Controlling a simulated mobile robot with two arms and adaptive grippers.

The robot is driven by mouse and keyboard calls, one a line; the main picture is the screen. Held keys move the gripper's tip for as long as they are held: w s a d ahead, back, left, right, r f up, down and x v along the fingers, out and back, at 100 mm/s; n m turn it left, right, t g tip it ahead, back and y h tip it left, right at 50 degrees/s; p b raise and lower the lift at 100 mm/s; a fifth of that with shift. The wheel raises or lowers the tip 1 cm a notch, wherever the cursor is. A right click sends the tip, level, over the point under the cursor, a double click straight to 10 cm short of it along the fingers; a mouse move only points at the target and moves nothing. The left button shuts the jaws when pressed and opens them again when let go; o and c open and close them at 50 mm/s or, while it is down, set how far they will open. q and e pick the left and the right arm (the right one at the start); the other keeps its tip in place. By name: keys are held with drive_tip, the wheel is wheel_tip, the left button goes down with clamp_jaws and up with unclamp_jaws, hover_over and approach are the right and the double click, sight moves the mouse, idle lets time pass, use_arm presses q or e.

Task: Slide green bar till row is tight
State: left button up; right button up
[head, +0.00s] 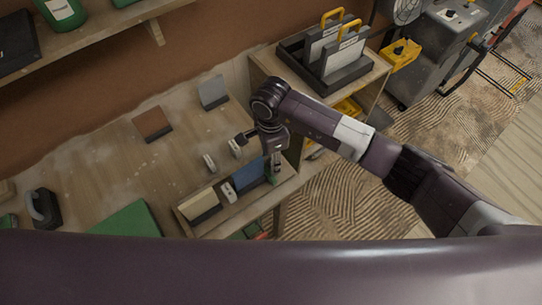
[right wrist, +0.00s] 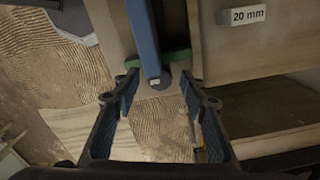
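The green bar (right wrist: 176,57) lies across between my right gripper's fingertips, beside the end of the blue panel (right wrist: 142,35). In the head view only a small part of the green bar (head: 273,178) shows under my right gripper (head: 272,170), at the right end of a row in a wooden tray (head: 213,226). The blue panel (head: 249,177) stands left of it, then a small pale block (head: 229,192) and a cream block (head: 200,206). My right gripper (right wrist: 158,80) is open around the bar; I cannot tell whether the fingers touch it. My left gripper is not in view.
A brown block (head: 152,124) and a grey block (head: 213,92) stand farther back. A green sheet (head: 128,219) lies left. A shelf unit with a black rack (head: 345,78) stands right. A "20 mm" block (right wrist: 242,16) shows in the wrist view.

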sight(260, 166)
drive_tip(key=shift+c, duration=0.5)
clamp_jaws()
drive_tip(key=shift+s+a+b, duration=0.4)
drive_tip(key=shift+s+a, duration=0.15)
drive_tip(key=shift+a, duration=0.2)
drive_tip(key=shift+s+a+b, duration=0.4)
drive_tip(key=shift+s+a, duration=0.15)
drive_tip(key=shift+a, duration=0.2)
drive_tip(key=shift+s+a, duration=0.1)
drive_tip(key=shift+o, duration=0.5)
unclamp_jaws()
drive_tip(key=shift+r, duration=0.1)
